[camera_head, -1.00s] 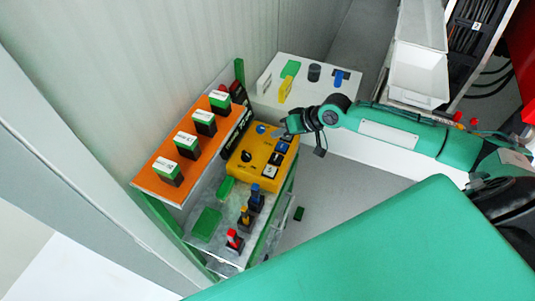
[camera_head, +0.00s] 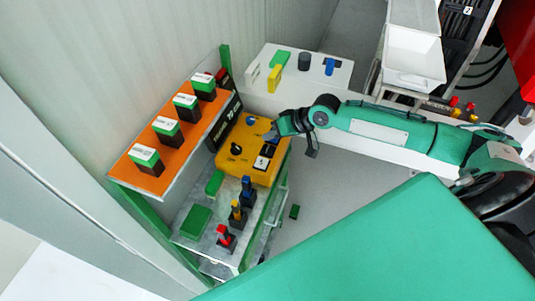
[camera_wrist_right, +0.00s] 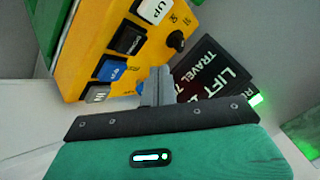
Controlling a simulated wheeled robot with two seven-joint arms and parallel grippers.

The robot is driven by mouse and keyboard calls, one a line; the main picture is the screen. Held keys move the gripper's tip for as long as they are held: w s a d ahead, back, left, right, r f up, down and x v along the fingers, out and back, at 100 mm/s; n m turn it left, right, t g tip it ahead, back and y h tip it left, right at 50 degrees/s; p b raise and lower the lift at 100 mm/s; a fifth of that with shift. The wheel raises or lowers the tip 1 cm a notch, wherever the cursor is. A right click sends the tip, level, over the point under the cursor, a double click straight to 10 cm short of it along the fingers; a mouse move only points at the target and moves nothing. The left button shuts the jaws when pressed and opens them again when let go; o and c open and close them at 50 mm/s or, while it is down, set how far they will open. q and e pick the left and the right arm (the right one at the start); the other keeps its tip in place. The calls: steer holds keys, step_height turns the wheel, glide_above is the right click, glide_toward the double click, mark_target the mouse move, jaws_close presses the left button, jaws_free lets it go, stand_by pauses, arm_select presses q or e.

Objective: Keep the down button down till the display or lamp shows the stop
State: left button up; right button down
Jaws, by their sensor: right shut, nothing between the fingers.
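The yellow control box (camera_head: 230,160) sits on the bench at centre left. In the right wrist view it carries a white UP button (camera_wrist_right: 152,10), a black DOWN button (camera_wrist_right: 130,40), a blue button (camera_wrist_right: 110,70) and a grey one (camera_wrist_right: 97,93). My right gripper (camera_head: 275,134) is shut and empty over the box's far right part, hiding some buttons in the head view. Its fingertips (camera_wrist_right: 156,78) are nearest the blue button; I cannot tell whether they touch. A black LIFT/TRAVEL panel (camera_wrist_right: 225,72) has a lit green lamp (camera_wrist_right: 256,99) at its edge. My left gripper is out of view.
An orange shelf (camera_head: 140,181) with several green-and-white topped blocks stands left of the box. Red, yellow and blue levers (camera_head: 225,236) stand in front. A white table (camera_head: 290,90) is behind.

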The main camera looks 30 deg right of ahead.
mark_target(263, 148)
steer(key=shift+f, duration=1.4)
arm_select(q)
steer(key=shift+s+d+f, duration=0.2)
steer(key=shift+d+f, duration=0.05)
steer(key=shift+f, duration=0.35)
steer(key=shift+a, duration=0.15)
arm_select(e)
steer(key=shift+f, duration=0.1)
steer(key=shift+f, duration=0.3)
